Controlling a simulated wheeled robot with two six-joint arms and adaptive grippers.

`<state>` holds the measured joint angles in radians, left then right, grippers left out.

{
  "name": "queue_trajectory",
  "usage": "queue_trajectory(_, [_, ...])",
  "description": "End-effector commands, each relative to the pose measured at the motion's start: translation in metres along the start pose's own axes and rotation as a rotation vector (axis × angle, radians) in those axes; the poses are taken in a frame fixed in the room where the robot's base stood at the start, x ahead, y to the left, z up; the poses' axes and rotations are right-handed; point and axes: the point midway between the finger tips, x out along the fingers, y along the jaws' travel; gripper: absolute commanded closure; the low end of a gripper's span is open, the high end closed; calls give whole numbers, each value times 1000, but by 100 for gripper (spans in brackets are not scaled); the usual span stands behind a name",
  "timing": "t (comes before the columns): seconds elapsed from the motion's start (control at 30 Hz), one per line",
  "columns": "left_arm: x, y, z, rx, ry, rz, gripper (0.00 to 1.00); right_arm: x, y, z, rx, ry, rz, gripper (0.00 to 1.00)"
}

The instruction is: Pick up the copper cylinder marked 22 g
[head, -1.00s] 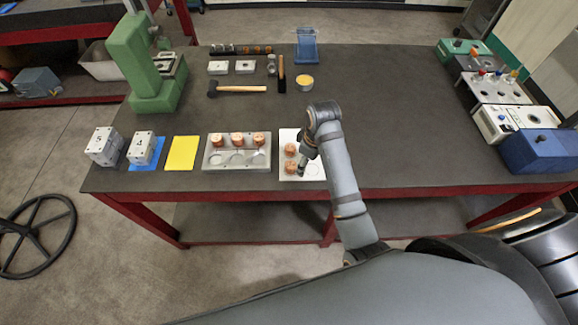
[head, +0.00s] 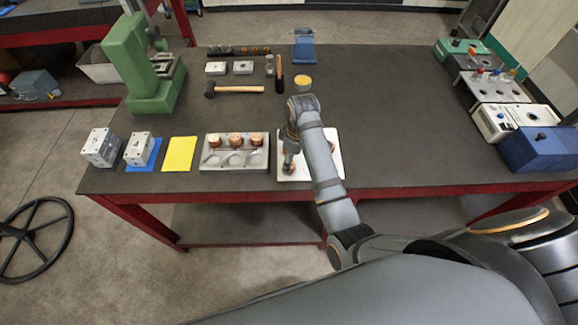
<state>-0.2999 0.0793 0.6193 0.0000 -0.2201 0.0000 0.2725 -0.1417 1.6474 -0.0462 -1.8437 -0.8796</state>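Three copper cylinders stand in the back row of the grey tray (head: 235,167), one of them the middle cylinder (head: 235,141). A white plate (head: 308,176) lies to its right, with a copper cylinder (head: 290,170) partly showing at its left side under my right gripper (head: 289,165). Copper also shows at the plate's right edge beside my arm. No mark of 22 g can be read on any cylinder. My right gripper points down over the plate's left part; its fingers are too small and covered to tell open from shut. My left gripper is not in view.
A yellow sheet (head: 180,154), two numbered blocks, one on a blue pad, and a green press (head: 150,65) stand to the left. A hammer (head: 235,90) and a yellow-topped tin (head: 300,83) lie behind. The right middle of the table is clear.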

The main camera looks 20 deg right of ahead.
Motion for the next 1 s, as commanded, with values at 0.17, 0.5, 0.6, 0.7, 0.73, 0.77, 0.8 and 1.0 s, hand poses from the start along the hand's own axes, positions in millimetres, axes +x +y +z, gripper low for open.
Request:
queue_trajectory(0.17, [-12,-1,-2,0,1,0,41,27,0,-2,0,-2,-2,36])
queue_trajectory(0.5, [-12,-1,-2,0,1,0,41,35,0,-2,0,0,0,43])
queue_trajectory(0.6, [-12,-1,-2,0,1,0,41,35,0,-2,0,0,0,57])
queue_trajectory(0.7, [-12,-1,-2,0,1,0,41,35,0,-2,0,0,0,70])
queue_trajectory(0.73, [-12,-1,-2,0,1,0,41,35,0,-2,0,0,0,75])
queue_trajectory(0.77, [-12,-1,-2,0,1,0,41,35,0,-2,0,0,0,79])
queue_trajectory(0.8, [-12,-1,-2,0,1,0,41,35,0,-2,0,0,0,84])
queue_trajectory(1.0, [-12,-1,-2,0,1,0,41,34,1,-2,0,1,2,100])
